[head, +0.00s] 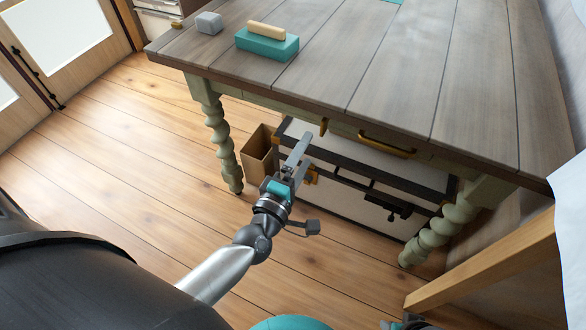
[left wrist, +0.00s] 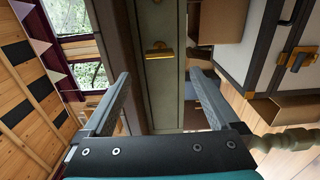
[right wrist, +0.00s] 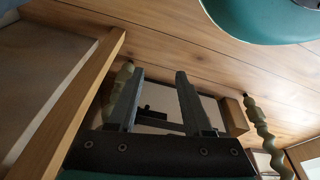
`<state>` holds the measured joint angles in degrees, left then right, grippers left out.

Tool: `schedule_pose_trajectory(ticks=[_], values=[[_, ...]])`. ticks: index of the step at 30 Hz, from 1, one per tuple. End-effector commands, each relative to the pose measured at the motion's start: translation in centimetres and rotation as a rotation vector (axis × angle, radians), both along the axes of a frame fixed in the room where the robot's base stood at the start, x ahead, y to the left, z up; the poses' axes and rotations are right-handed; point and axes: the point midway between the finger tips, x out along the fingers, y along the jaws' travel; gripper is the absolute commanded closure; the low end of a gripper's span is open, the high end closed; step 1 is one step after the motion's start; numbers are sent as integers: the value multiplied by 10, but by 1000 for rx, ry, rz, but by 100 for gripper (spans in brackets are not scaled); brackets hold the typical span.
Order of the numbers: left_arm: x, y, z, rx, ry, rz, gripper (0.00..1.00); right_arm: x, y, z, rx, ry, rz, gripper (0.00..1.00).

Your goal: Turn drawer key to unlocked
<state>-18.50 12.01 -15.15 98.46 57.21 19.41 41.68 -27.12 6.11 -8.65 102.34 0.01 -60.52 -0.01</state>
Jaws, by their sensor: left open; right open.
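The small brass key (head: 323,126) stands out from the front of the drawer under the grey wooden table. It looks upright, to the left of the drawer's brass handle (head: 387,147). The key's lock plate is too small to read. My right gripper (right wrist: 158,78) is open and empty, pointing towards the space under the table.
A white chest with dark trim (head: 350,200) and an open cardboard box (head: 259,152) stand under the table. Turned green legs (head: 219,135) flank them. A teal block (head: 267,44) lies on the tabletop. A wooden beam (head: 485,265) is at right. Floor at left is clear.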

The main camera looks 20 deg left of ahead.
Motion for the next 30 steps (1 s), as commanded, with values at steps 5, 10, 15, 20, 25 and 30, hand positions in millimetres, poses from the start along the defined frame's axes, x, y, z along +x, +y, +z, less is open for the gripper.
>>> schedule_pose_trajectory(ticks=[5, 10, 15, 20, 25, 30], values=[[-32, 1, 1, 0, 2, -2, 5, -7, -1, -9, -1, 17, 0, 50], [-49, 1, 0, 0, 1, -1, 5, -10, -1, -14, -3, 26, 1, 50], [-53, 2, 1, -1, -2, -1, 5, -11, -1, -16, -3, 27, 1, 50], [-53, 2, 0, -1, -1, 0, 5, -11, -1, -16, -3, 26, 1, 50], [-53, 2, 0, -1, -1, 0, 5, -11, -1, -16, -3, 26, 1, 50], [-53, 2, 0, -1, 0, 0, 5, -12, -1, -16, -2, 28, 0, 50]])
